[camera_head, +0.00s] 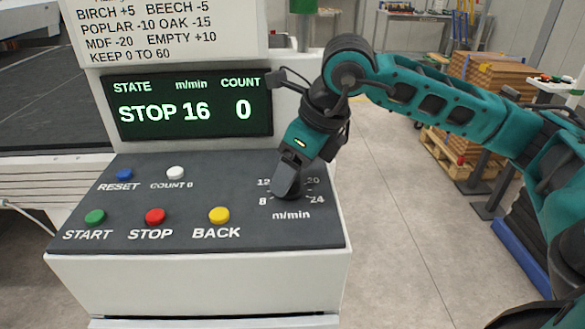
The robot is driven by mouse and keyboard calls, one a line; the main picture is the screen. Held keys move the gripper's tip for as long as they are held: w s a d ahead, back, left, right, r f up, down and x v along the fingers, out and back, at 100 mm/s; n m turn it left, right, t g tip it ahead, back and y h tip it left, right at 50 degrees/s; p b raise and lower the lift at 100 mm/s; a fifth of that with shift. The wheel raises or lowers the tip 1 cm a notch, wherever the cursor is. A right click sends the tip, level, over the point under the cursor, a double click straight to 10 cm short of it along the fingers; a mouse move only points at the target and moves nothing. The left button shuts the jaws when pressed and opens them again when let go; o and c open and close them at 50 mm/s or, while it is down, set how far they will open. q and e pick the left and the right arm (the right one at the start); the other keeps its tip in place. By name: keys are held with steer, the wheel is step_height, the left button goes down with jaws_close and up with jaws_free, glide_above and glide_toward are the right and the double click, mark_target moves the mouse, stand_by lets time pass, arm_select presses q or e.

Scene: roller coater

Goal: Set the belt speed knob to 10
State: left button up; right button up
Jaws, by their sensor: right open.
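The belt speed dial (291,214) is at the right end of the dark sloping control panel, with 8, 12, 20 and 24 readable around it and "m/min" below. My right gripper (287,184) points down over the dial and is open, its fingers at the knob. The gripper hides most of the knob, so its pointer cannot be read, nor whether the fingers touch it. The display (188,104) reads STOP, 16 m/min and count 0. My left gripper is not in view.
The panel also carries a blue RESET button (124,174), a white COUNT 0 button (175,173), green START (95,217), red STOP (155,216) and yellow BACK (219,215). A printed sign (160,28) hangs above the display. Open floor (400,230) lies to the right.

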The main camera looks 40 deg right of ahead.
steer(key=shift+f, duration=0.1)
steer(key=shift+c, duration=0.4)
steer(key=shift+c, duration=0.7)
steer(key=c, duration=0.8)
